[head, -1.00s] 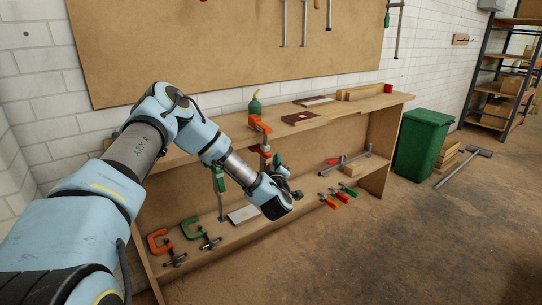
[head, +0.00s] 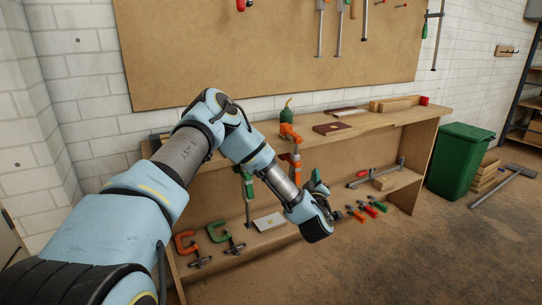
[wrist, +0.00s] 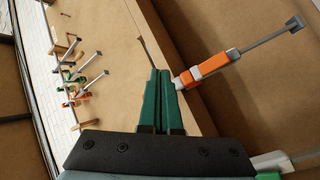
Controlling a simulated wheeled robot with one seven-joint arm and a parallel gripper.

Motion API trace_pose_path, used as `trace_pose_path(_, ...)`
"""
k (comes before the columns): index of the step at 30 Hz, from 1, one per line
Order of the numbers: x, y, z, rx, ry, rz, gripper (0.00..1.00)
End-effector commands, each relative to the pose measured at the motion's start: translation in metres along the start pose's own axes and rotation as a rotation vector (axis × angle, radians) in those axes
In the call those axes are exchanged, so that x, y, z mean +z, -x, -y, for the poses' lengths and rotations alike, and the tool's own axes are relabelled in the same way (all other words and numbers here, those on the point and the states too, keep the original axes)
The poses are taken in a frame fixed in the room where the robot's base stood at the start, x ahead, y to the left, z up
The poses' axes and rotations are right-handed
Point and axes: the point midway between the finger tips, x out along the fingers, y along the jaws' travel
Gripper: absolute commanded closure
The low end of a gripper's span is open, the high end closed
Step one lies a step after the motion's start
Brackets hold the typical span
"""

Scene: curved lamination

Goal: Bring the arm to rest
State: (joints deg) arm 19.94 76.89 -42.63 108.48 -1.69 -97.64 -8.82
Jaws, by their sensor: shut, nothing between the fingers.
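My arm reaches from the lower left across the front of the workbench (head: 350,133) in the head view. My gripper (head: 318,180) is at its end, in front of the bench's open shelf space, and only partly shows there. In the wrist view my gripper (wrist: 160,75) has its two green fingers together, with nothing between them. An orange clamp with a grey bar (wrist: 215,65) is to the right of the fingers in the wrist view. I cannot tell the exact gap between it and the fingers.
Orange (head: 186,243) and green (head: 219,232) G-clamps lie on the lower shelf, with several small clamps (head: 371,206) to the right. An orange clamp (head: 291,133) stands at the bench top's edge. A green bin (head: 461,160) stands right of the bench. The floor in front is mostly clear.

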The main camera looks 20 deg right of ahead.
Motion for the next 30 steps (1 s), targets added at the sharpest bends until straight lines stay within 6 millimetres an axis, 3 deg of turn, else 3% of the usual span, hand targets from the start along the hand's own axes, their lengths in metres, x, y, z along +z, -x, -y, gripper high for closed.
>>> trace_pose_path(8, -0.015, -0.009, -0.007, 0.020, -0.083, 0.113, 1.00)
trace_pose_path(12, -0.039, -0.010, -0.004, 0.009, -0.229, 0.296, 1.00)
trace_pose_path(17, -0.083, 0.007, 0.021, -0.075, -0.404, 0.507, 1.00)
trace_pose_path(23, -0.161, 0.060, 0.063, -0.270, -0.568, 0.739, 1.00)
trace_pose_path(26, -0.207, 0.101, 0.082, -0.395, -0.612, 0.842, 1.00)
trace_pose_path(30, -0.268, 0.173, 0.099, -0.585, -0.619, 0.978, 1.00)
